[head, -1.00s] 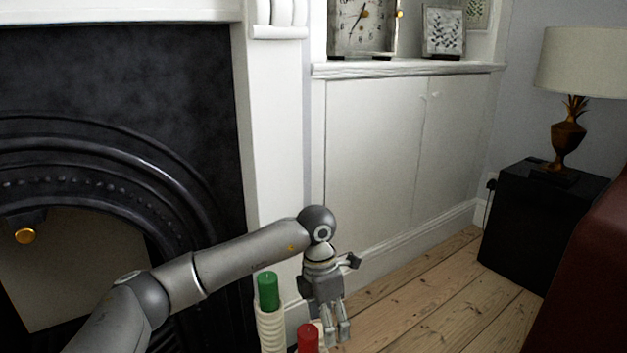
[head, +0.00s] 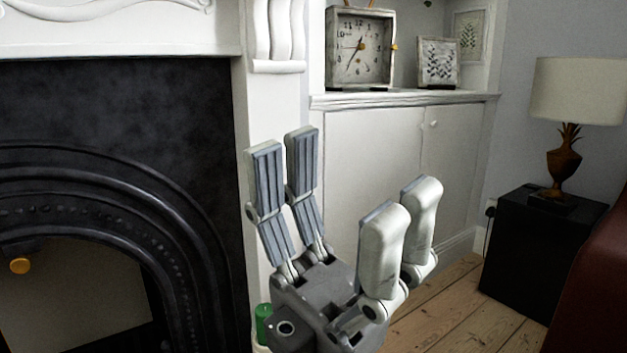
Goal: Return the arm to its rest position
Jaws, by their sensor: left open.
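My left gripper (head: 345,185) is large in the middle of the head view, with its fingers pointing up. The fingers are spread wide apart and nothing is between them. It is in front of the white fireplace pillar and the white cupboard (head: 370,165). The rest of the left arm is hidden below the frame. My right gripper is not in view.
A green candle (head: 264,322) stands low, just left of the gripper's base. The dark fireplace (head: 110,120) fills the left. A black side table (head: 535,250) with a lamp (head: 562,160) and a dark red piece of furniture (head: 590,290) are on the right. Some floorboards (head: 470,320) are clear.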

